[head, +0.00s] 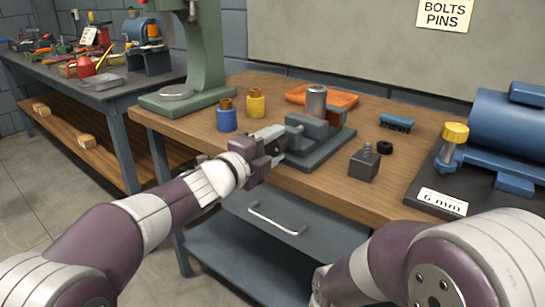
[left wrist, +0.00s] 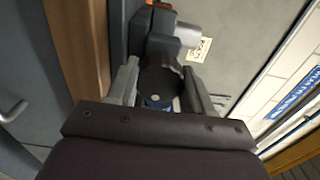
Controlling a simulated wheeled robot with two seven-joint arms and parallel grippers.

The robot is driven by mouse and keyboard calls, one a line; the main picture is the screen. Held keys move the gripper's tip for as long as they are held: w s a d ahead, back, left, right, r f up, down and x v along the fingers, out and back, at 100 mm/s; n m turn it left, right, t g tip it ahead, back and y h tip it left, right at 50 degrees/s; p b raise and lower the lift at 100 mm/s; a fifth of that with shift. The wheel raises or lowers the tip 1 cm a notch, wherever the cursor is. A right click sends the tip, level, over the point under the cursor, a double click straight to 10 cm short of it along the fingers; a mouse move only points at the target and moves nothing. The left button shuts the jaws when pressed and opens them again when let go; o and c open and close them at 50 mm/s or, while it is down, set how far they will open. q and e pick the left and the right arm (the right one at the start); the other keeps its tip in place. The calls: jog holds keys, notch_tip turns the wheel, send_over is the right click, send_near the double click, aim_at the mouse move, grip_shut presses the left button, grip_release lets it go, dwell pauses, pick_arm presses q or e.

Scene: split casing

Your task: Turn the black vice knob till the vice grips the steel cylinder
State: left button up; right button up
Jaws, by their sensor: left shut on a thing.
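The grey vice (head: 318,150) stands on the wooden workbench. The bright steel cylinder (head: 316,102) stands upright at its jaws; in the left wrist view it shows sideways (left wrist: 188,34). I cannot tell whether both vice jaws touch it. My left gripper (head: 273,143) is at the vice's near left end, shut on the black vice knob (left wrist: 160,78). In the left wrist view the knob lies between the two fingers of the gripper (left wrist: 163,90). In the head view the hand mostly hides the knob. My right arm shows at lower right, its gripper out of view.
An orange tray (head: 335,97) lies behind the vice. A blue pot (head: 227,117) and a yellow pot (head: 256,103) stand left of it, near a green machine (head: 205,60). A dark block (head: 364,166), a black ring (head: 385,147) and a blue motor (head: 495,125) are to the right.

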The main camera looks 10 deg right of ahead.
pick_arm(q)
jog(key=m+b, duration=0.1)
jog(key=m, duration=0.1)
jog(key=m+b, duration=0.3)
jog(key=m, duration=0.1)
jog(key=shift+f+m+b, duration=0.25)
jog(key=shift+m+b, duration=0.05)
jog(key=m+b, duration=0.2)
jog(key=m, duration=0.1)
jog(key=shift+r+m+b, duration=0.15)
jog(key=shift+m+b, duration=0.55)
jog(key=shift+m, duration=0.8)
jog(key=o, duration=1)
jog(key=shift+o, duration=0.2)
jog(key=v, duration=1.2)
jog(key=shift+s+a, duration=0.25)
